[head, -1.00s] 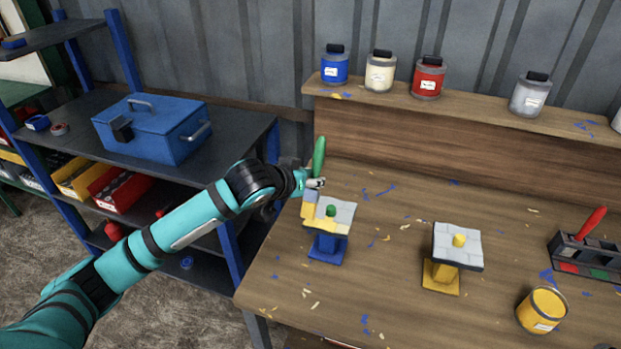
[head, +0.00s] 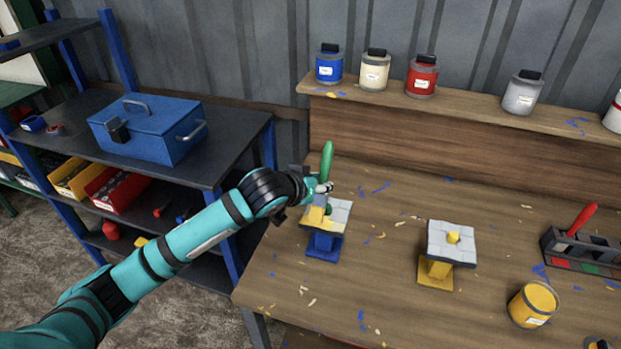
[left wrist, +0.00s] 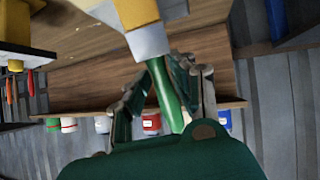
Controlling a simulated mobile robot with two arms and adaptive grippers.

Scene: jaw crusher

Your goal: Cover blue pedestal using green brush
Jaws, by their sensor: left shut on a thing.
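The blue pedestal (head: 324,244) stands on the workbench and bears a square slab (head: 341,216) with a green knob. The slab is yellow on its left and front part and pale grey elsewhere. My left gripper (head: 321,189) is shut on the green brush (head: 327,160), over the back left of the slab. The brush handle points up, and its head is down at the slab; contact is hard to tell. My right gripper is not in view.
A yellow pedestal (head: 437,272) with a grey slab stands to the right. A yellow paint can (head: 534,305) and a brush holder (head: 587,254) with a red brush are farther right. Closed paint jars line the back shelf. A blue toolbox (head: 148,130) sits on the left rack.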

